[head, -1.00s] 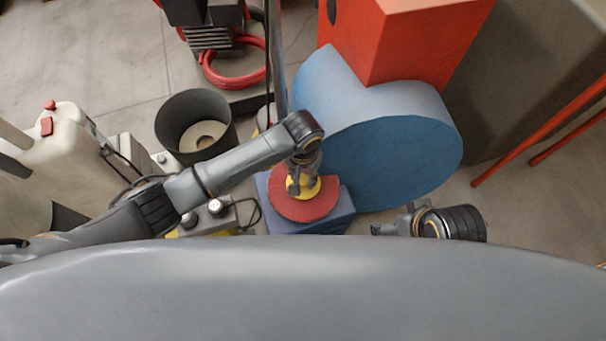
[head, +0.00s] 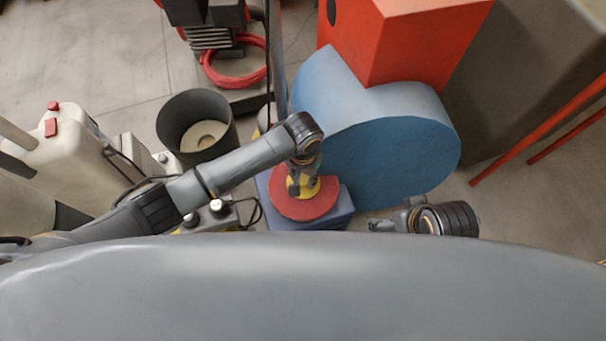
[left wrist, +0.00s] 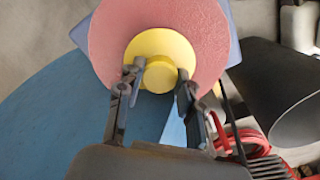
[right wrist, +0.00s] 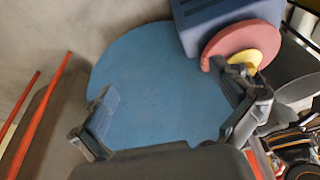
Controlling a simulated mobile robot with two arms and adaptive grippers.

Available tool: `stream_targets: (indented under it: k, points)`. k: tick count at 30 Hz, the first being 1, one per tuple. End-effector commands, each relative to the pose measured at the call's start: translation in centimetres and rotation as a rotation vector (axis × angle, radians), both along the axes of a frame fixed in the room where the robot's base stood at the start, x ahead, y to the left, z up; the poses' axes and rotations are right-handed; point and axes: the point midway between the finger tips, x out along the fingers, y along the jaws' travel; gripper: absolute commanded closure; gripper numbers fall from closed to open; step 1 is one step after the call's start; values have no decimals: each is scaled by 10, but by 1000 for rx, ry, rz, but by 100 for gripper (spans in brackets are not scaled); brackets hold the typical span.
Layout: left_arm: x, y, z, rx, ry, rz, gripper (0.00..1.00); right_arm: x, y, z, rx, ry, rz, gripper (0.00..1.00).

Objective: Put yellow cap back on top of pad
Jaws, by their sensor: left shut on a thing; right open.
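The yellow cap (left wrist: 161,50) is a flat disc with a raised round knob. It lies over the middle of the round red pad (left wrist: 105,35); I cannot tell whether it touches the pad. The pad (head: 290,209) rests on a blue block (head: 340,213). My left gripper (head: 301,188) reaches down over the pad. In the left wrist view its fingers (left wrist: 159,84) are shut on the knob from both sides. My right gripper (head: 378,226) is open and empty, right of the block. The right wrist view shows its spread fingers (right wrist: 170,108) and part of the cap (right wrist: 245,58).
A big blue rounded housing (head: 390,150) with an orange-red box (head: 415,40) stands behind the pad. A dark open bucket (head: 195,118) and a white jug (head: 60,140) are to the left. An orange frame (head: 535,130) stands at the right.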

Motion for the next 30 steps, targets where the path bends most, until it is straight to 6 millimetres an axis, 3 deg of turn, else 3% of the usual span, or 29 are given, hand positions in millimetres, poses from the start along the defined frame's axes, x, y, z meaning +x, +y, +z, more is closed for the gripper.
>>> stream_targets:
  k: [30]
  points:
    - [0,0,0,-1,0,0,100,4,2,-34,2,27,-1,0]
